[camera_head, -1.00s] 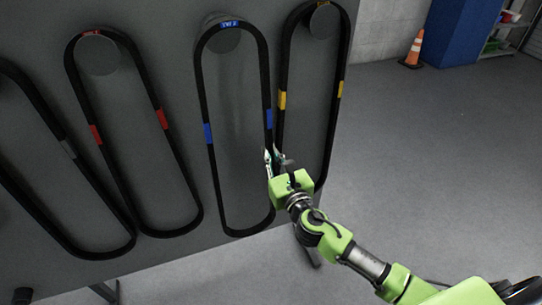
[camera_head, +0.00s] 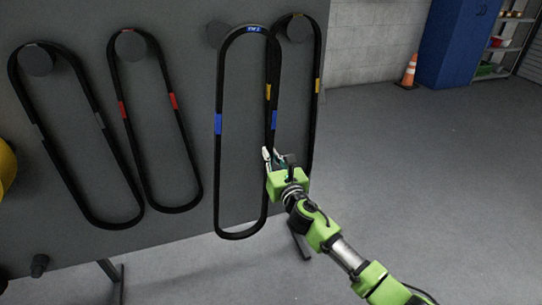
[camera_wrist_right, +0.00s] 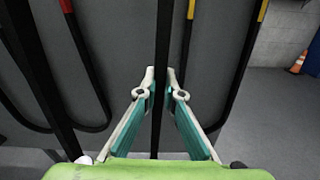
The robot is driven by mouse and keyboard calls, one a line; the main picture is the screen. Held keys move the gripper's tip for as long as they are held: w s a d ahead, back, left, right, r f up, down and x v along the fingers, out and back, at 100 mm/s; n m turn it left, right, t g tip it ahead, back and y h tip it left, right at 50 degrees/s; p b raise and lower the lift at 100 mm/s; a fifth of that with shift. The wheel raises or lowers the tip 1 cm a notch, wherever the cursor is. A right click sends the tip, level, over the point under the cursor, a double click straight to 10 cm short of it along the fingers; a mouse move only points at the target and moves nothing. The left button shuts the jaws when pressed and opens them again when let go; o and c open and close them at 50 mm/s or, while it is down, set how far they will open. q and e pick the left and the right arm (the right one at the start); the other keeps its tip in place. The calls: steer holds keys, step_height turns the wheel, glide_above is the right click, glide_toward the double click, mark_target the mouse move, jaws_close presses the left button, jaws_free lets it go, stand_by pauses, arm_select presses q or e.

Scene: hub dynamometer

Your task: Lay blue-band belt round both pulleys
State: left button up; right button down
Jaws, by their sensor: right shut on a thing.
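The blue-band belt (camera_head: 218,165) is a long black loop with two blue bands and a blue label at its top. It hangs in front of the grey board, and its top is to the right of a bare round peg (camera_head: 217,33). My right gripper (camera_head: 271,157) is shut on the belt's right run, below the blue band. In the right wrist view that run (camera_wrist_right: 162,55) passes upright between the two fingertips (camera_wrist_right: 162,93). The belt partly covers the yellow-band belt. My left gripper is not in view. I cannot make out the two pulleys.
The grey board (camera_head: 80,120) also carries a yellow-band belt (camera_head: 317,110), a red-band belt (camera_head: 155,135) and a grey-band belt (camera_head: 68,175) on pegs. A yellow object (camera_head: 6,168) shows at the left edge. An orange cone (camera_head: 409,72) and blue cabinet (camera_head: 457,45) stand behind. The floor at right is clear.

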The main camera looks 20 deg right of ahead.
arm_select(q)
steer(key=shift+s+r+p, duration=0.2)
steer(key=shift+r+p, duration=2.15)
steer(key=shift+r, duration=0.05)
arm_select(e)
steer(key=s+a+r+m, duration=0.5)
steer(key=s+r+m, duration=0.2)
steer(key=m, duration=0.6)
steer(key=shift+s+a+m, duration=0.15)
steer(key=shift+a+m, duration=0.05)
steer(key=shift+m, duration=0.1)
